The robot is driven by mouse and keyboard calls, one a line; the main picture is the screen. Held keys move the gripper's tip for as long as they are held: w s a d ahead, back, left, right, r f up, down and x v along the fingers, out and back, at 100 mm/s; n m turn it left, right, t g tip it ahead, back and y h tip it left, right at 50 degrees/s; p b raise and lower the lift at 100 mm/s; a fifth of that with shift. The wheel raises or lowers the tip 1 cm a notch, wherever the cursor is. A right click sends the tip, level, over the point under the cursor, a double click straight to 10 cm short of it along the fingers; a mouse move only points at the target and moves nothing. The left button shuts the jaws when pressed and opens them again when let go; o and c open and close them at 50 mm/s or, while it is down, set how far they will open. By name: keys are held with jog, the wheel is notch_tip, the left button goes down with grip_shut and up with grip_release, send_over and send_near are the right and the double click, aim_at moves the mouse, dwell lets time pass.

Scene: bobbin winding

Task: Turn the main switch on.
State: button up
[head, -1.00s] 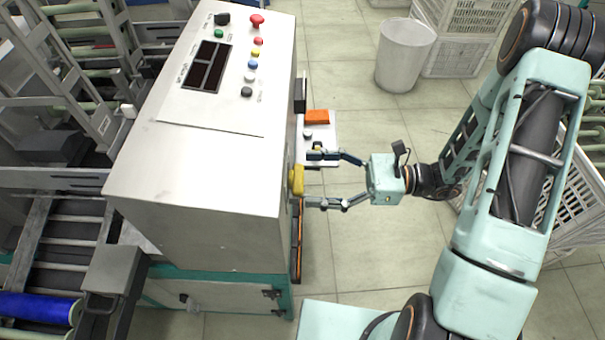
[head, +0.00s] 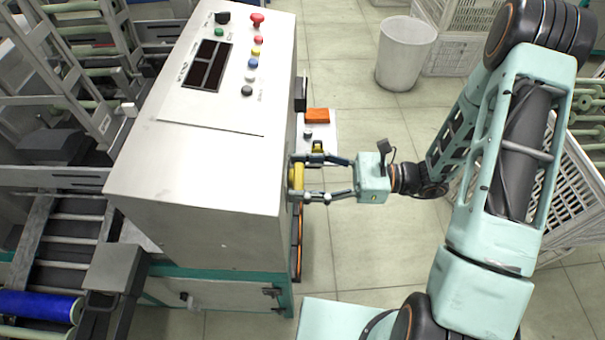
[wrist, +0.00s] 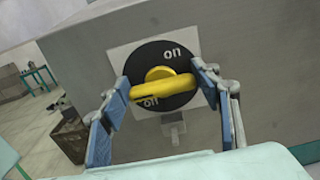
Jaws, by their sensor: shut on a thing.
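The main switch is a yellow rotary handle (wrist: 162,86) on a round black dial (wrist: 151,55) with a pale square plate behind it. It sits on the side wall of the grey machine cabinet. White lettering shows at the dial's upper right and lower left, the latter partly covered by the handle. The handle lies nearly level in the wrist view, its left end slightly lower. In the head view the yellow switch (head: 296,176) is on the cabinet's right side. My gripper (head: 297,179) is shut on the handle, one finger at each end.
The cabinet top (head: 190,170) carries buttons and a dark display. A small shelf with an orange block (head: 317,115) lies just beyond my gripper. A white bin (head: 404,55) and crates (head: 465,35) stand farther back.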

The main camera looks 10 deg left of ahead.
jog(key=shift+m, duration=0.3)
jog(key=shift+w+r+m+p, duration=0.1)
jog(key=shift+m+p, duration=1)
jog(key=shift+m, duration=0.1)
jog(key=m+p, duration=0.1)
jog(key=m, duration=0.1)
jog(key=shift+m, duration=0.4)
jog(key=m+p, duration=0.2)
jog(key=m, duration=0.1)
jog(key=shift+w+f, duration=0.15)
jog(key=shift+f, duration=0.05)
jog(key=shift+f+m+p, duration=0.15)
jog(key=shift+m+p, duration=0.35)
jog(key=shift+m, duration=1.1)
jog(key=o, duration=1.2)
jog(key=shift+c, duration=0.2)
